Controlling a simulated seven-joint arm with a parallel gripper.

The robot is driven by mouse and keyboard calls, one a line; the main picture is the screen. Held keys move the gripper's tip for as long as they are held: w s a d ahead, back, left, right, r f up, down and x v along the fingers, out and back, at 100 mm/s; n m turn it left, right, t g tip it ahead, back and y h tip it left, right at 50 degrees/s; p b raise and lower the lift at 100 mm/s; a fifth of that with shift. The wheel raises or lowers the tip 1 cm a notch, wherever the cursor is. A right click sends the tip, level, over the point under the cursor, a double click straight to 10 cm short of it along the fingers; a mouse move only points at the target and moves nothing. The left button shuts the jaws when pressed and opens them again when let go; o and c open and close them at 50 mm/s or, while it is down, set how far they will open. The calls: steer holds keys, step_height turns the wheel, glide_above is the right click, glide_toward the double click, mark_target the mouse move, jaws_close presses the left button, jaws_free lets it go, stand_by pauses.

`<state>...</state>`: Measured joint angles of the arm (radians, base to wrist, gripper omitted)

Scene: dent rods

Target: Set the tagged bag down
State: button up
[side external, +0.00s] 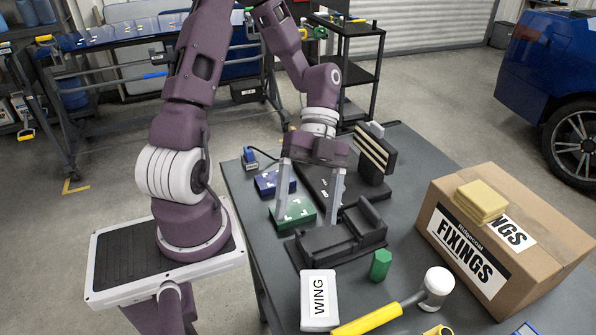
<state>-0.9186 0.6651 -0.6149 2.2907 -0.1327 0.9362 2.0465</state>
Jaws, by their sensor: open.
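I cannot make out a thing that is clearly a tagged bag. A white rounded piece with a label reading "WING" (319,298) lies at the near edge of the table. A green flat piece with white marks (298,210) and a blue flat piece with white marks (268,184) lie at the table's left side. My gripper (308,219) points down over the table with its two grey fingers spread and nothing seen between them. The left finger overlaps the green and blue pieces in this view; I cannot tell whether it touches either.
A green hexagonal piece (380,265), a yellow-handled mallet (437,285) and a FIXINGS carton (535,230) with yellow pads (482,200) fill the right and front.

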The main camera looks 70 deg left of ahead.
steer(key=s+r+n+t+y, duration=0.2)
steer(key=r+n+t+y, duration=0.1)
steer(key=r+n+t, duration=0.2)
steer(key=s+r+n+t+y, duration=0.3)
steer(key=r+n, duration=0.6)
steer(key=n, duration=0.4)
steer(key=t+y, duration=0.1)
steer(key=t, duration=0.1)
steer(key=shift+d+r+n+t, duration=0.15)
steer(key=shift+r+n+t, duration=0.15)
steer(key=shift+r+n, duration=0.1)
